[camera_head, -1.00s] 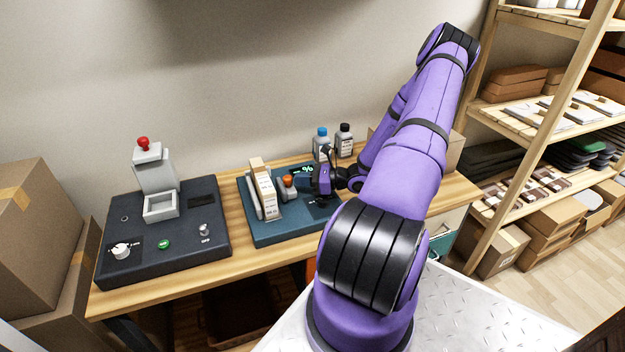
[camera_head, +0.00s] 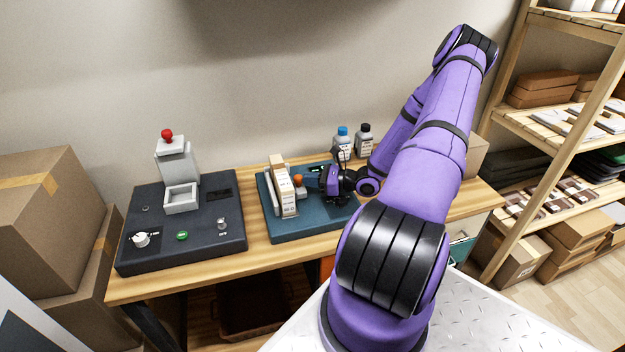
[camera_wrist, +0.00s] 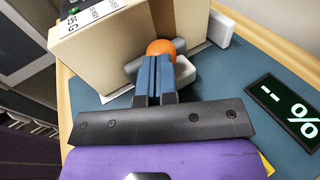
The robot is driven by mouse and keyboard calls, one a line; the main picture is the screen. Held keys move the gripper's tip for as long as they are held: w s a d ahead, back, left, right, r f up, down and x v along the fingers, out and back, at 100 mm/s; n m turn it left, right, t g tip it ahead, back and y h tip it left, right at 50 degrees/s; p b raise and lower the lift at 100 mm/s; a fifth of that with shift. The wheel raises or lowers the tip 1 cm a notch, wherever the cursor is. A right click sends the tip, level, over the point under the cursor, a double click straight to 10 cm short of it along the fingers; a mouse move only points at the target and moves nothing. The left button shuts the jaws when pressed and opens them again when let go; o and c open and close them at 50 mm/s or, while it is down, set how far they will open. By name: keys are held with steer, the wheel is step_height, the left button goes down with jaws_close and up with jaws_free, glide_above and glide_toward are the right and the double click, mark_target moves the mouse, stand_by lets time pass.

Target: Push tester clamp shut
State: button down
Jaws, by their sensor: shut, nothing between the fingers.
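The tester is a teal base (camera_head: 278,231) on the wooden bench, with a dark display (camera_wrist: 290,110) reading "-- %" in the wrist view. A tan and white carton (camera_head: 284,192) stands upright on it, beside a pale grey plate (camera_head: 269,192) at its left. The grey clamp slider (camera_wrist: 186,70) with an orange knob (camera_head: 298,179) is at the carton's right, close against it; I cannot tell if they touch. My gripper (camera_head: 318,180) is shut and empty, low at the right of the knob. In the wrist view, its fingertips (camera_wrist: 154,60) are at the slider, just before the orange knob (camera_wrist: 160,47).
A dark press station (camera_head: 180,215) with a red knob stands on the bench at left. Two bottles (camera_head: 353,142) stand behind the tester. Cardboard boxes (camera_head: 50,205) are at far left, and a wooden shelf rack (camera_head: 515,170) is at right.

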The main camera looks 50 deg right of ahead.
steer(key=shift+a, duration=0.15)
steer(key=v, duration=1.1)
steer(key=shift+w, duration=0.1)
